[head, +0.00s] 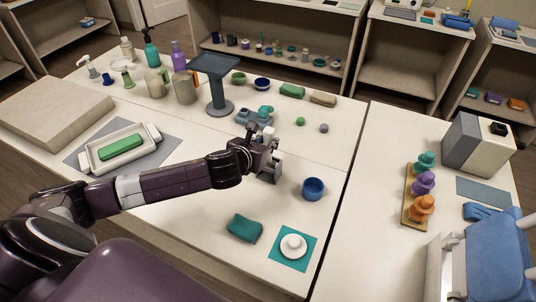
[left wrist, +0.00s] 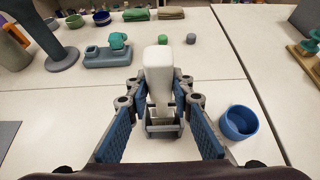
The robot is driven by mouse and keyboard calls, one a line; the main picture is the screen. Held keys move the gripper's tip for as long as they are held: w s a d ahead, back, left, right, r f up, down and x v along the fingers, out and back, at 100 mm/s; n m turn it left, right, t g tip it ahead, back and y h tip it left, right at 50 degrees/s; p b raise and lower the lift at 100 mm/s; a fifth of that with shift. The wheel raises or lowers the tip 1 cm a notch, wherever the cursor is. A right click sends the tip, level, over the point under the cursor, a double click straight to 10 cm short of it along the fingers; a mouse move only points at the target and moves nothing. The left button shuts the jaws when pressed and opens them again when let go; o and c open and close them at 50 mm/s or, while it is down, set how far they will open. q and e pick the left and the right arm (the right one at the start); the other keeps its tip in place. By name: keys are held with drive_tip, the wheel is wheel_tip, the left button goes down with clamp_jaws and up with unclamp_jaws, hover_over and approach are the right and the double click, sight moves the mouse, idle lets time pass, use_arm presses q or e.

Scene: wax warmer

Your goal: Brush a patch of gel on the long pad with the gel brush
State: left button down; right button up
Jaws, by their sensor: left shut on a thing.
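The long green pad (head: 121,147) lies in a white tray (head: 91,160) on a grey mat at the left. My left gripper (head: 270,146) is over the middle of the table. In the left wrist view, a white handle (left wrist: 158,72), seemingly the gel brush, stands between the fingertips of my left gripper (left wrist: 159,98), which is shut on it. The handle's lower end is at a small grey holder (left wrist: 163,130), also in the head view (head: 269,172); whether it still sits inside is unclear.
A blue cup (head: 313,189) stands right of the holder. A teal cloth (head: 245,228) and a white round piece on a teal mat (head: 292,247) lie nearer. A tall blue-grey stand (head: 219,90) and a teal-topped dock (head: 254,117) are behind.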

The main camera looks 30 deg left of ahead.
sight(270, 127)
use_arm(q)
drive_tip(key=shift+r+p, duration=1.35)
drive_tip(key=shift+p, duration=0.05)
drive_tip(key=shift+r, duration=1.3)
drive_tip(key=shift+r, duration=2.4)
drive_tip(key=c, duration=2.3)
unclamp_jaws()
clamp_jaws()
